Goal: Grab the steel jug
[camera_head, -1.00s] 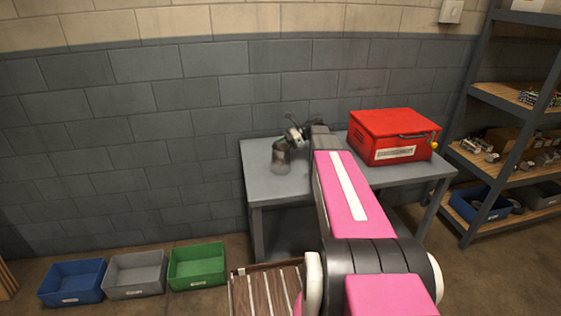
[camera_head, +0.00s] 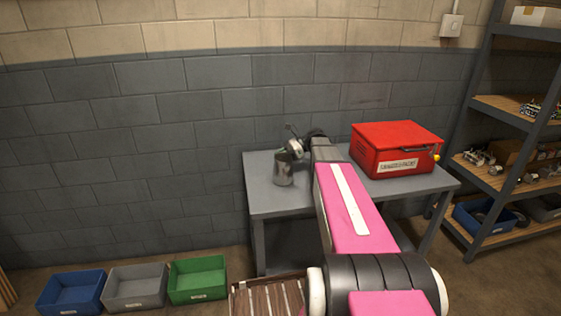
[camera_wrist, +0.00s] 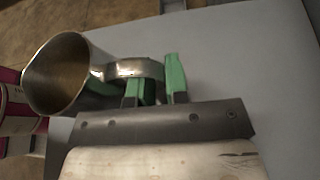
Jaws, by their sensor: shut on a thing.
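The steel jug (camera_head: 283,168) stands on the left part of the grey table in the head view. In the wrist view the jug (camera_wrist: 58,75) shows its open, empty-looking mouth at the left, with its handle (camera_wrist: 128,68) reaching right. My gripper (camera_wrist: 155,80) has green fingertips, one on each side of the handle's strap, and is shut on it. In the head view my gripper (camera_head: 292,150) is at the jug's upper right, small and partly hidden by my arm. I cannot tell whether the jug's base touches the table.
A red toolbox (camera_head: 395,150) stands on the right of the grey table (camera_head: 262,196). A shelf rack (camera_head: 490,130) is at the far right. Blue (camera_head: 72,292), grey (camera_head: 137,287) and green (camera_head: 197,279) bins sit on the floor at left. A wooden crate (camera_head: 268,296) is in front.

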